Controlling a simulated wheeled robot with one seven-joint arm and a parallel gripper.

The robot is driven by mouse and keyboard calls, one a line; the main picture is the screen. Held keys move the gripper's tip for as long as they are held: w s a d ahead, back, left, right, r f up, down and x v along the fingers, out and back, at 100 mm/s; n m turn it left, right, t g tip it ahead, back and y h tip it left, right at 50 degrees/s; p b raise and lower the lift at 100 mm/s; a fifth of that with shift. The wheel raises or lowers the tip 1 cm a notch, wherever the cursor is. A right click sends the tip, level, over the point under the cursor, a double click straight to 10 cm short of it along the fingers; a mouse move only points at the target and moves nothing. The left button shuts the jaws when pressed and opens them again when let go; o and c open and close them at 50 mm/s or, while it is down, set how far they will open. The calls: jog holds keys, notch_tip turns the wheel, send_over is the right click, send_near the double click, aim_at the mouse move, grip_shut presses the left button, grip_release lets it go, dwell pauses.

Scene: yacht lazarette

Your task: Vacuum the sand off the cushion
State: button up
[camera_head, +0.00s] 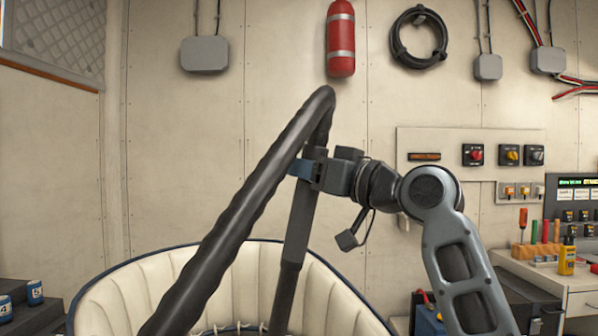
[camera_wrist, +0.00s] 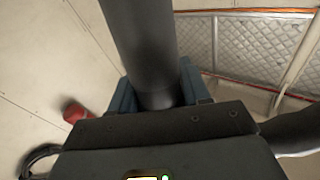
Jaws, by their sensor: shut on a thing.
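My gripper (camera_head: 306,170) is shut on the dark vacuum wand (camera_head: 292,240). The wand hangs nearly upright, its lower end cut off by the bottom edge of the head view. A thick ribbed black hose (camera_head: 232,210) bends over from the wand's top and runs down to the lower left. In the wrist view, the wand (camera_wrist: 142,45) passes between the blue fingers. A round cream padded seat (camera_head: 150,290) with a dark blue rim stands behind the wand. Its lower part is out of frame. I cannot see any sand, and the cushion's flat top does not show.
A red fire extinguisher (camera_head: 341,40) and a coiled black hose (camera_head: 418,37) hang on the cream wall. A switch panel (camera_head: 450,145) is behind my arm. A workbench (camera_head: 540,275) with tools and a yellow bottle (camera_head: 567,257) is at right.

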jog(key=shift+w+d+r+b, duration=0.1)
jog(key=shift+w+d+b, duration=0.1)
jog(key=shift+w+d, duration=0.25)
jog(key=shift+w+d+b, duration=0.15)
jog(key=shift+w+d, duration=0.1)
jog(key=shift+d, duration=0.35)
dwell(0.9)
jog(key=shift+s+a, duration=1)
jog(key=shift+a, duration=0.25)
jog(key=shift+d, duration=0.1)
dwell(0.6)
jog(key=shift+s+d, duration=0.3)
jog(key=shift+d, duration=0.5)
jog(key=shift+s+d, duration=0.35)
jog(key=shift+d, duration=0.45)
jog(key=shift+s+d, duration=0.3)
jog(key=shift+d, duration=0.5)
jog(key=shift+b, duration=0.3)
